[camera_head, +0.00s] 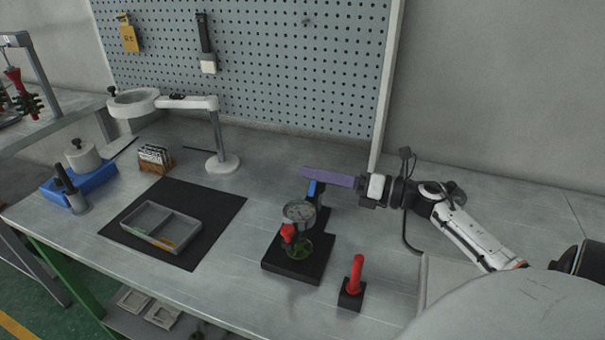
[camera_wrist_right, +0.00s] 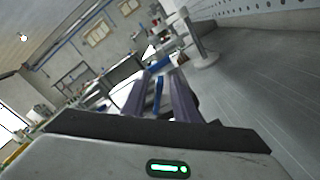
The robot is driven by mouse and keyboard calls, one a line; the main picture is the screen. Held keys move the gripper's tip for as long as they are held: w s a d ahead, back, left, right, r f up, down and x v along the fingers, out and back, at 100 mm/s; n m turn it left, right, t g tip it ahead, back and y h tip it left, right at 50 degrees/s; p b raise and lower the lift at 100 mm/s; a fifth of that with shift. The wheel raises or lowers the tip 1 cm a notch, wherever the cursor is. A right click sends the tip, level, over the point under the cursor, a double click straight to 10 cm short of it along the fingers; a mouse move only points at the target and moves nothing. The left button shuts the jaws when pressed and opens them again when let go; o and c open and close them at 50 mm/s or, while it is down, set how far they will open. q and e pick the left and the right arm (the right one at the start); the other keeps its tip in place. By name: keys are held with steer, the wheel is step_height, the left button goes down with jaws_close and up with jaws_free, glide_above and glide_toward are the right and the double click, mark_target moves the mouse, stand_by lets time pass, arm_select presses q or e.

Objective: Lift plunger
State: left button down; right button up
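A dial gauge (camera_head: 299,211) stands on a black base (camera_head: 290,266), with a red part and a green piece below the dial. A blue lever (camera_head: 315,188) sticks up at the top of its stand, likely the plunger's lift. My right gripper (camera_head: 308,172) reaches in from the right with purple fingers just above this blue lever. In the right wrist view the fingers (camera_wrist_right: 161,82) stand apart, with a blue strip (camera_wrist_right: 158,95) showing between them. I cannot tell whether they touch it. My left gripper is out of view.
A red handle on a black block (camera_head: 354,275) stands right of the gauge. A grey tray (camera_head: 150,238) on a black mat (camera_head: 219,205), a magnifier lamp (camera_head: 222,163) and a blue box (camera_head: 97,178) are to the left. The pegboard (camera_head: 290,60) closes the back.

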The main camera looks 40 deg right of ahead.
steer(key=v, duration=0.6)
steer(key=shift+b, duration=0.3)
steer(key=shift+s, duration=0.15)
